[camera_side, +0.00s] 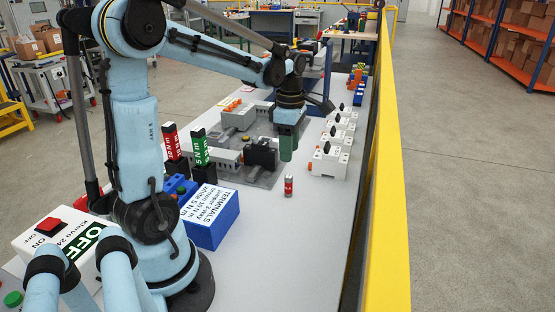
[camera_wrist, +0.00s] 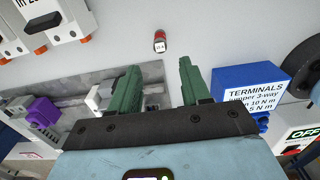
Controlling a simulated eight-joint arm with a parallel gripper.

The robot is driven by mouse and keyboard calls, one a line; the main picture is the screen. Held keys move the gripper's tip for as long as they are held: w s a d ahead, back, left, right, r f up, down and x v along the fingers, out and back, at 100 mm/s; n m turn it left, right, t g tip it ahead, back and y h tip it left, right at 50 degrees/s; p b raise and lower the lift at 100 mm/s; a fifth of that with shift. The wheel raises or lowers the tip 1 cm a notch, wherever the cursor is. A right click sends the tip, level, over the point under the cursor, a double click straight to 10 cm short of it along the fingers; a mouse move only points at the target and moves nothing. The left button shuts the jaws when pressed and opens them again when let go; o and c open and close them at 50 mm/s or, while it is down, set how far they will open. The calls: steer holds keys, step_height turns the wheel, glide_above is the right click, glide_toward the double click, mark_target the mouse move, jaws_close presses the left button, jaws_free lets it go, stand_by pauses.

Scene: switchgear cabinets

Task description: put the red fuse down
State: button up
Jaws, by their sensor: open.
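The red fuse (camera_side: 288,186) is a small red cylinder with pale metal ends. It stands upright on the bare light-grey bench top in the side view. In the wrist view the fuse (camera_wrist: 160,42) shows beyond the fingertips, near the top middle. My gripper (camera_side: 287,156) points down with green jaws, a little above the bench and just behind the fuse in the picture. In the wrist view the gripper (camera_wrist: 159,68) has its jaws apart, with nothing between them. The fuse is apart from both jaws.
A grey mounting plate (camera_side: 262,179) with a black block (camera_side: 262,153) lies left of the gripper. White breakers (camera_side: 329,160) line the right side. A blue TERMINALS box (camera_side: 212,218) is at front left. The bench around the fuse is clear; a yellow rail (camera_side: 385,200) runs along the right.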

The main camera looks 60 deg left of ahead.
steer(key=s+d+m+t, duration=0.2)
steer(key=d+m, duration=0.6)
steer(key=m, duration=0.5)
steer(key=s+d+r+m+t, duration=0.1)
steer(key=d+m+t, duration=0.4)
steer(key=m, duration=0.9)
steer(key=s+d, duration=0.1)
steer(key=d, duration=0.2)
steer(key=shift+s+d+r, duration=0.15)
steer(key=shift+r, duration=0.1)
steer(key=shift+o, duration=0.3)
